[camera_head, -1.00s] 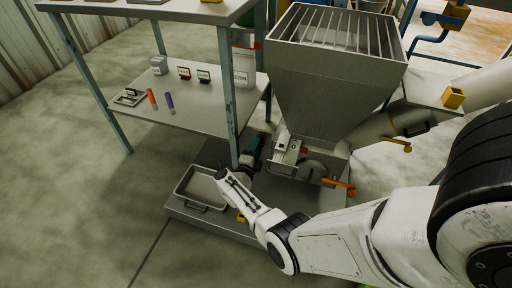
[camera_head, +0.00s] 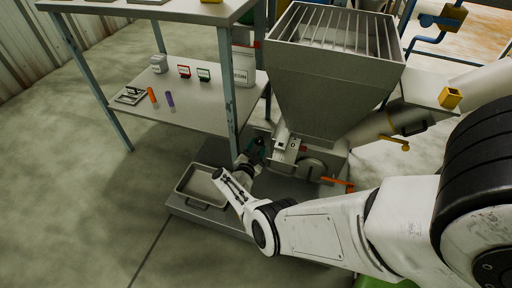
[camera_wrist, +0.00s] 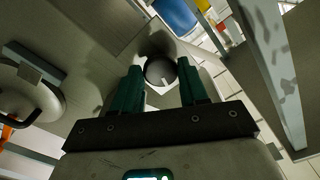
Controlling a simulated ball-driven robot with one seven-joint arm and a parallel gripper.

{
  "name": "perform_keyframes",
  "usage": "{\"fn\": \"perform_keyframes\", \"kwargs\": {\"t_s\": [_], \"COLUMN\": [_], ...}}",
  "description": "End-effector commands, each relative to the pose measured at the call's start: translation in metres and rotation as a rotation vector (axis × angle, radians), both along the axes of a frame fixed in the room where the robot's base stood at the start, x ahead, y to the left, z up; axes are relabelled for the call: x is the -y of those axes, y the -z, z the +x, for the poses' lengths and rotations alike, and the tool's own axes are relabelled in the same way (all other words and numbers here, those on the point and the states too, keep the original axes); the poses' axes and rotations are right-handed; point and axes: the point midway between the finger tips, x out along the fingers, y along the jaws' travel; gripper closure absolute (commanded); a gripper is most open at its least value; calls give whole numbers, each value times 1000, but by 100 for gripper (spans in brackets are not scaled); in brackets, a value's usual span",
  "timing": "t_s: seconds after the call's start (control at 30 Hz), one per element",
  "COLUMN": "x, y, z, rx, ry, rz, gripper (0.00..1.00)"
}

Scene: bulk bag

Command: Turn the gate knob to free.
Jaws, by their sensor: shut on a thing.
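The gate knob (camera_wrist: 159,71) is a dark round knob with a pale mark on its face, seen in the wrist view against a grey housing. My gripper (camera_head: 257,151) reaches the left side of the hopper machine (camera_head: 330,100), low down near the spout. In the wrist view its two green fingers stand on either side of the knob, and it is shut on it. The knob is hidden by my gripper in the head view. I cannot read the knob's setting or any label.
A shelf table (camera_head: 190,108) with small items stands to the left, its leg (camera_head: 230,80) close to my gripper. A metal tray (camera_head: 203,190) lies below. An orange handle (camera_head: 338,184) projects at the machine's front. Open floor lies at front left.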

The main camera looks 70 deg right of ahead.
Motion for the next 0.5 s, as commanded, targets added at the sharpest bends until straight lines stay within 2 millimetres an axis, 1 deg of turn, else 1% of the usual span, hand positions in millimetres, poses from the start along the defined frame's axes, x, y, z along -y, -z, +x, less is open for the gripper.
{"fn": "perform_keyframes", "kwargs": {"t_s": [0.2, 0.5], "x": [-1, -1], "y": [1, 2], "z": [2, 2], "rx": [-112, -179], "ry": [-6, -7], "rz": [-3, -9], "gripper": [87, 87]}}
